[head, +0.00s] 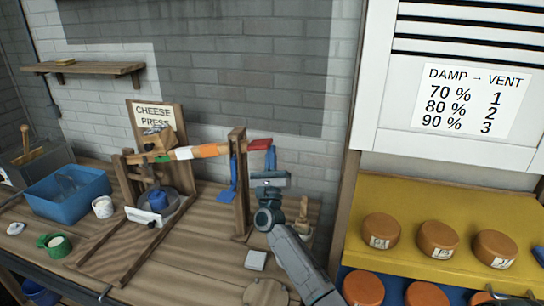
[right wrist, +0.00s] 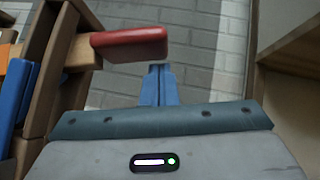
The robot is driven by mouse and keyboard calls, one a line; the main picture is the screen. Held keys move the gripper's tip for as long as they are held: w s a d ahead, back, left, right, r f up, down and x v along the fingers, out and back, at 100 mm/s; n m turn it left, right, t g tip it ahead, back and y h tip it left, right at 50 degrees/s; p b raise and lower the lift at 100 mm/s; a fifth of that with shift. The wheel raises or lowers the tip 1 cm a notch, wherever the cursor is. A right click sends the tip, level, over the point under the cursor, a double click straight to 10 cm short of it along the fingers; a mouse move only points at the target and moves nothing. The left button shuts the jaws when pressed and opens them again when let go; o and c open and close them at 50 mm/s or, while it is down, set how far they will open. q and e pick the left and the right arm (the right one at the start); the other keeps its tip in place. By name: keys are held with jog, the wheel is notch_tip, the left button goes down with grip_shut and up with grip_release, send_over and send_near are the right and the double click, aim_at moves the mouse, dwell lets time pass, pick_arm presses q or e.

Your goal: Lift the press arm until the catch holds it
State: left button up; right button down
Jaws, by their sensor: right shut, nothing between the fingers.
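The cheese press (head: 128,190) stands on the bench. Its press arm (head: 196,152), banded orange, white and green, runs nearly level, rising slightly to the right through the wooden post (head: 239,185). Its red handle (head: 261,144) sticks out right of the post; in the right wrist view the handle (right wrist: 130,44) is above and left of my fingers. A blue part (head: 232,180), possibly the catch, hangs at the post; I cannot tell whether it engages. My right gripper (head: 272,152) is shut and empty, close to the handle's end; contact is not clear. My left gripper is out of view.
A blue tub (head: 68,192), white cup (head: 103,207) and green mug (head: 56,245) stand left. A small wooden object (head: 302,218) stands right of my gripper. A yellow shelf (head: 400,200) with orange cheeses (head: 438,238) is at the right, behind an upright frame.

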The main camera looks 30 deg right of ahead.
jog(key=shift+w+a+r, duration=0.1)
jog(key=shift+w+r, duration=0.05)
jog(key=shift+r, duration=0.6)
jog(key=shift+w+a+r, duration=0.1)
jog(key=shift+r, duration=0.6)
